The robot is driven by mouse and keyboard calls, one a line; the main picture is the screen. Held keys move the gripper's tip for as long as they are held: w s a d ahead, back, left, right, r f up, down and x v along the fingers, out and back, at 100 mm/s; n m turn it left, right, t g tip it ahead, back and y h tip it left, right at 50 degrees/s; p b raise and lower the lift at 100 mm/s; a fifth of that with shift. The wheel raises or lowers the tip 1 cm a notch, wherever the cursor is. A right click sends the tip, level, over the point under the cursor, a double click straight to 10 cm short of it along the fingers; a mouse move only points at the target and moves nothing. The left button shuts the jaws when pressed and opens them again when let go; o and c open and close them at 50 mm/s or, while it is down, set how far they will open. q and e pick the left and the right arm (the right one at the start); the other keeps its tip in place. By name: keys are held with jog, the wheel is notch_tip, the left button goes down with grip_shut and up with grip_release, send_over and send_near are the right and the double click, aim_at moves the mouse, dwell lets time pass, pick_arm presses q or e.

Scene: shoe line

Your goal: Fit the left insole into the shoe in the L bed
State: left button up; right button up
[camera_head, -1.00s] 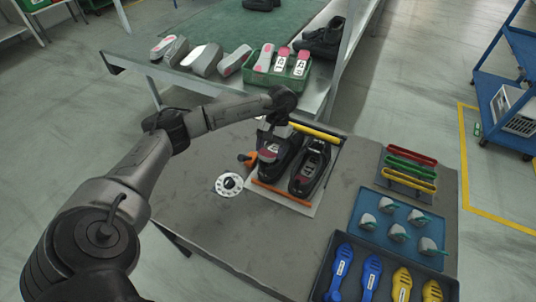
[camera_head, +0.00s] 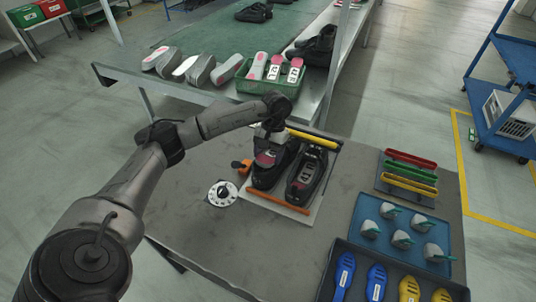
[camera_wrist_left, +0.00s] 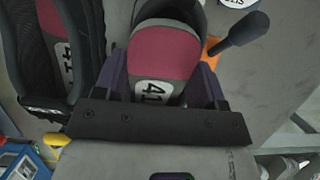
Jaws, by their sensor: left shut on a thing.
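Two black shoes lie side by side on a pale plate on the grey table. My left gripper (camera_head: 268,137) is over the far end of the left shoe (camera_head: 270,172). In the left wrist view its two fingers (camera_wrist_left: 158,85) are shut on a pink and grey insole (camera_wrist_left: 165,50) marked 41. The insole also shows in the head view (camera_head: 265,158), at the left shoe's opening. How deep it sits is hard to tell. The right shoe (camera_head: 308,178) has a 41 label inside, also seen in the left wrist view (camera_wrist_left: 72,60). My right gripper is not in view.
A yellow bar (camera_head: 313,138) and an orange bar (camera_head: 278,202) cross the shoes' ends. An orange clamp with a dark handle (camera_head: 240,165) and a white dial (camera_head: 222,193) are on the left. A green crate (camera_head: 268,86) with insoles stands behind. Trays fill the right side.

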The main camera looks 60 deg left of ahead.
pick_arm(q)
jog(key=shift+f, duration=0.15)
jog(key=o, duration=0.7)
jog(key=shift+o, duration=1.4)
jog(key=shift+w+d, duration=0.1)
jog(key=shift+d, duration=0.05)
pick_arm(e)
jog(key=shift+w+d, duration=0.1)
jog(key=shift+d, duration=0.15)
pick_arm(q)
jog(key=shift+f, duration=0.15)
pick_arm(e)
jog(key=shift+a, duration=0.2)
pick_arm(q)
jog(key=shift+r+p, duration=0.5)
jog(key=shift+r, duration=0.5)
jog(key=shift+r+p, duration=0.35)
jog(key=shift+r, duration=0.35)
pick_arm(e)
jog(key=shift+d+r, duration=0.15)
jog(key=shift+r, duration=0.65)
